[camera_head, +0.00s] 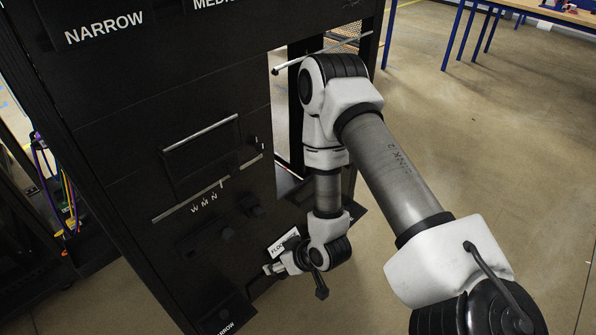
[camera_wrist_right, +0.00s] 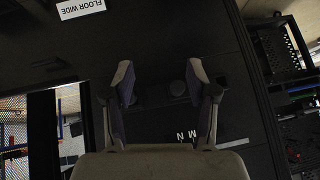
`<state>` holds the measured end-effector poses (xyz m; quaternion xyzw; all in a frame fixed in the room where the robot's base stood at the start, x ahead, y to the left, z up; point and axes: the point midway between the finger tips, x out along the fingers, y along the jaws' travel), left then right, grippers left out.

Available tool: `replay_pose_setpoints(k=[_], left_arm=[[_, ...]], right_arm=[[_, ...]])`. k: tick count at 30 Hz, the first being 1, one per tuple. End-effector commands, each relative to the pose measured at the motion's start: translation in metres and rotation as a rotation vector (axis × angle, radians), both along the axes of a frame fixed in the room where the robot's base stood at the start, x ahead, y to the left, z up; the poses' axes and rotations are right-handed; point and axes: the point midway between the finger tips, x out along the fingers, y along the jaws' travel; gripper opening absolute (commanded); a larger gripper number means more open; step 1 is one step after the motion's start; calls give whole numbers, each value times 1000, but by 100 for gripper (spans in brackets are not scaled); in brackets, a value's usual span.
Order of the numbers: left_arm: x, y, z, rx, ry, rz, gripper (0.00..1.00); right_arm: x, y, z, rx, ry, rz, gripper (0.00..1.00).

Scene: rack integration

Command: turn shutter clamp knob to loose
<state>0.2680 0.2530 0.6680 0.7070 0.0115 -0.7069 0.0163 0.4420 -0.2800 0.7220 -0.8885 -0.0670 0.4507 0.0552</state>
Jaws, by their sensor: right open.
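A black rack panel (camera_head: 120,150) carries a shutter opening with pale rails and the marks W M N (camera_head: 204,202). Below the marks are two dark knobs, one at the left (camera_head: 227,234) and one at the right (camera_head: 254,210). I cannot tell which is the shutter clamp knob. My right gripper (camera_head: 268,268) is low beside the panel, below the knobs in the picture. In the right wrist view its two fingers (camera_wrist_right: 161,72) are spread and empty. A dark round knob (camera_wrist_right: 178,88) shows between them, farther away and apparently untouched. My left gripper is out of view.
A floor label (camera_wrist_right: 81,8) sits on the panel. Beside the panel is an open bay with a mesh side (camera_head: 345,38). Cables (camera_head: 62,185) hang at the left. Blue-legged tables (camera_head: 470,25) stand far back; the floor (camera_head: 500,130) at the right is clear.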

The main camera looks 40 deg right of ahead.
Motion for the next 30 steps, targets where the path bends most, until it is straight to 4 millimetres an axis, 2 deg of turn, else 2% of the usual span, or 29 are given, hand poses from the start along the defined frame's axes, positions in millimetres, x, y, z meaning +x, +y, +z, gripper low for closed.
replay_pose_setpoints(k=[9, 12, 16, 26, 30], left_arm=[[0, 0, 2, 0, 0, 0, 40], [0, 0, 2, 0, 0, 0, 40], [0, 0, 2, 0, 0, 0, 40], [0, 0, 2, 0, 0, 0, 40], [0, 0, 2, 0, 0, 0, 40]], right_arm=[[-65, 18, -31, -43, 260, -6, 57], [-80, 20, -36, -56, 316, -11, 57], [-91, 21, -39, -65, 354, -15, 57], [-97, 22, -41, -72, 375, -17, 57], [-148, 27, -51, -126, 547, -30, 57]])
